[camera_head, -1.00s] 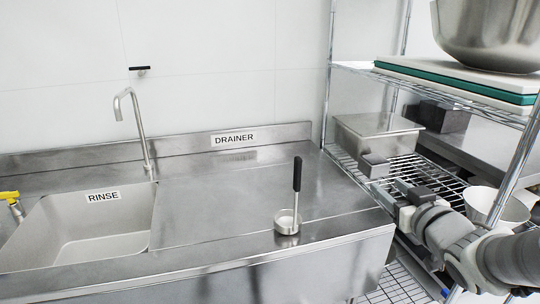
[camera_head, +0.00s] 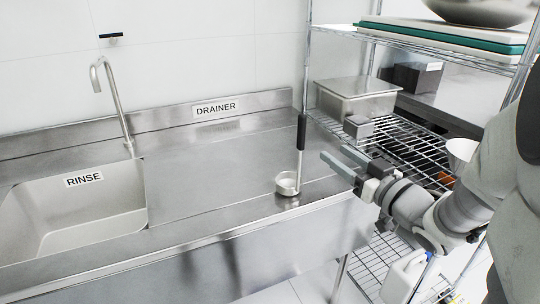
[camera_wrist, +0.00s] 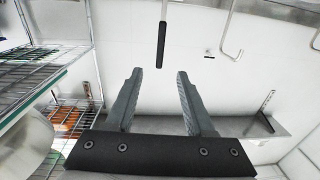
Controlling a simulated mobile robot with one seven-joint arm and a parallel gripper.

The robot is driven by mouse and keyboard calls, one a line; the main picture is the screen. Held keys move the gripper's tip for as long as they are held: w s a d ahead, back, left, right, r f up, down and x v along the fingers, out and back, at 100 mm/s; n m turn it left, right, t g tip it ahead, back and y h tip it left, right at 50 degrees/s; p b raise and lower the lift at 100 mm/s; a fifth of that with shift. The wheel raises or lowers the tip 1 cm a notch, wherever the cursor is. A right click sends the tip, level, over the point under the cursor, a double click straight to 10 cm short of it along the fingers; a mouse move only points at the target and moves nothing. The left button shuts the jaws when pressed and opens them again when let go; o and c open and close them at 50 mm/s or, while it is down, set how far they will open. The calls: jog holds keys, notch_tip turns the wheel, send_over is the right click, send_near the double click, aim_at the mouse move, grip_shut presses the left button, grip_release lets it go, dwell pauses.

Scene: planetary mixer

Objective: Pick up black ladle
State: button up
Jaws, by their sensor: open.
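The black ladle (camera_head: 301,133) stands upright on the steel drainer counter, near its front right part. Its black handle points up and its round metal bowl (camera_head: 287,184) rests on the counter. My gripper (camera_head: 334,160) is open and empty, just right of the ladle's shaft and apart from it. In the wrist view the ladle's black handle (camera_wrist: 161,45) shows beyond and above the open fingers (camera_wrist: 156,85). The bowl is not visible there.
A sink basin (camera_head: 78,215) labelled RINSE with a faucet (camera_head: 118,105) lies to the left. A wire shelf rack (camera_head: 410,140) with a lidded steel container (camera_head: 357,98) stands right, close to my arm. The drainer surface (camera_head: 210,175) between is clear.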

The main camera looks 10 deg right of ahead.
aim_at(304, 133)
jog(key=b+x, duration=0.1)
jog(key=x, duration=0.8)
jog(key=shift+w+a, duration=0.15)
jog(key=shift+w, duration=0.25)
jog(key=x, duration=0.5)
jog(key=shift+f+b, duration=0.15)
jog(key=shift+b, duration=0.25)
grip_shut()
dwell(0.3)
